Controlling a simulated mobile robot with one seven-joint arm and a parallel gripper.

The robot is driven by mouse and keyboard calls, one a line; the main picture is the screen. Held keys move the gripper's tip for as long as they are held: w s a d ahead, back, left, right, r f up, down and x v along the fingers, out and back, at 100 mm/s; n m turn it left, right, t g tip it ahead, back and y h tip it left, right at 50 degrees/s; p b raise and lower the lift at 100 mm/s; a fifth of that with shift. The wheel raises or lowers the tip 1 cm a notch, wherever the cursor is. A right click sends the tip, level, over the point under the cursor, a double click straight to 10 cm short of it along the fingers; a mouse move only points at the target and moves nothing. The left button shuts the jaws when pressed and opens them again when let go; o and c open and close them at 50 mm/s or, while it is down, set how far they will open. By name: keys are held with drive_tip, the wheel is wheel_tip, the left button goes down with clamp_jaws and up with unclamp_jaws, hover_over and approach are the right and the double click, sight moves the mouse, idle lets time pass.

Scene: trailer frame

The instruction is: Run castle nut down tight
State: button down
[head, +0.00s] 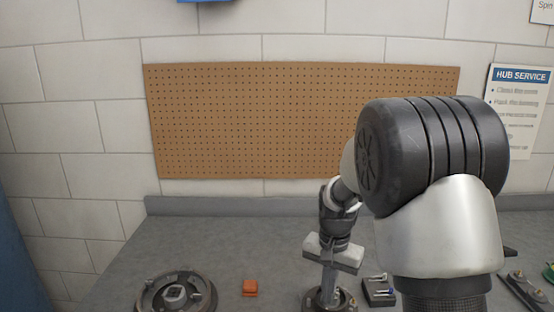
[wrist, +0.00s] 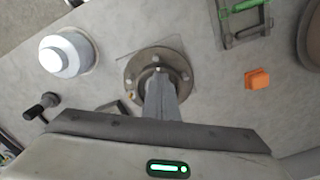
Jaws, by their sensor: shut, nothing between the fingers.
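A round metal hub flange with several studs (wrist: 135,68) stands on the bench, in the wrist view's centre. It also shows low in the head view (head: 312,300). My gripper (wrist: 158,74) points down at the hub's centre; its fingers are shut together with nothing seen between them. In the head view my gripper (head: 328,290) is upright over the hub. The fingers cover the hub's middle, so I cannot make out the castle nut or whether the tips touch anything.
An orange block (head: 250,287) and a dark round drum (head: 175,277) lie left of the hub. A dark block with pins (head: 379,291) stands close on its right. The wrist view shows a white cylinder (wrist: 62,58), a black-handled tool (wrist: 42,106) and a green-edged frame (wrist: 243,35).

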drive_tip(key=shift+w+r, duration=0.1)
drive_tip(key=shift+w, duration=0.2)
drive_tip(key=shift+s+a, duration=0.1)
drive_tip(key=shift+a, duration=0.05)
drive_tip(key=shift+s+a, duration=0.1)
drive_tip(key=shift+s, duration=0.15)
wheel_tip(320, 180, up, 6)
drive_tip(key=p, duration=0.5)
drive_tip(key=shift+s, duration=0.15)
drive_tip(key=s+d+r+n+t+p, duration=0.2)
drive_tip(key=s+r+n+t+p, duration=0.3)
drive_tip(key=s+r, duration=1.7)
drive_tip(key=shift+r+n+t, duration=0.3)
drive_tip(key=shift+r+n, duration=0.2)
